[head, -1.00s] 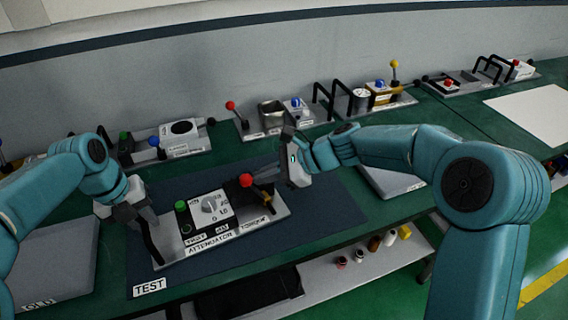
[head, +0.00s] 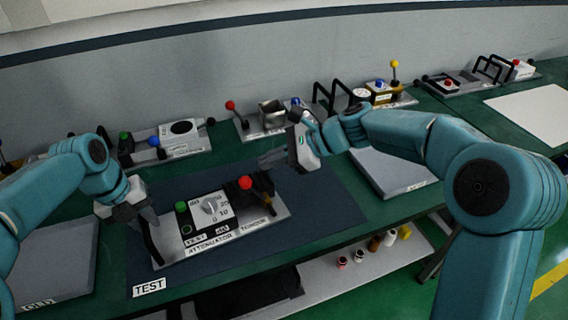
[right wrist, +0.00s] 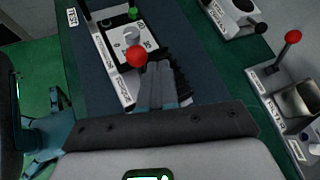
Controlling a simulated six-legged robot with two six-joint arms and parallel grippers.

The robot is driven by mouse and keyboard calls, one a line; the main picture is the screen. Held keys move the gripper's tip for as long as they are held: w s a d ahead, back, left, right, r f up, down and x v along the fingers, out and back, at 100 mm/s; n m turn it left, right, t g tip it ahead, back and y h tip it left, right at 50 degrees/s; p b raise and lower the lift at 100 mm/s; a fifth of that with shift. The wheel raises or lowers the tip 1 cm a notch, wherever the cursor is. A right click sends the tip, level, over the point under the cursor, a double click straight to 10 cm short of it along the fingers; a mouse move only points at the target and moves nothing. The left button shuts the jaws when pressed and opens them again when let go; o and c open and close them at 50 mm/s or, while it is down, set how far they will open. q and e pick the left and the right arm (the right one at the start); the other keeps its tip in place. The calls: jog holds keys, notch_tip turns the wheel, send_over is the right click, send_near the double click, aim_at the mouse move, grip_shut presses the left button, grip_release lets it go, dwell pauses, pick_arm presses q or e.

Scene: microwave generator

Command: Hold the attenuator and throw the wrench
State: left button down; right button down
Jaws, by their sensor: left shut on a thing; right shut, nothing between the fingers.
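The attenuator (head: 185,252) is a grey panel on the dark blue test mat. It carries a white dial box (head: 209,207), a green button (head: 181,206) and, near its right end, a lever with a red ball knob (head: 245,183). My left gripper (head: 148,226) is shut on the black handle (head: 153,246) at the panel's left end. My right gripper (head: 268,158) is shut and empty, above and behind the red knob. In the right wrist view its fingers (right wrist: 158,84) appear beside the red knob (right wrist: 136,56), seemingly apart from it. I see no separate wrench; the label near the lever is unclear.
Other panels stand along the wall, one with a red-knobbed lever (head: 231,105) and one with a yellow-knobbed lever (head: 394,64). Grey plates lie left (head: 50,262) and right (head: 395,172) of the mat (head: 310,235). A lower shelf holds small bottles (head: 374,243).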

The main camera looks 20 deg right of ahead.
jog(key=v, duration=1.2)
pick_arm(q)
jog(key=c, duration=0.9)
grip_release()
jog(key=r, duration=0.4)
jog(key=a+r, duration=0.1)
jog(key=r, duration=0.3)
jog(key=a+r, duration=0.1)
jog(key=r, duration=0.3)
jog(key=shift+s+a, duration=0.15)
jog(key=shift+a, duration=0.05)
jog(key=shift+f, duration=0.1)
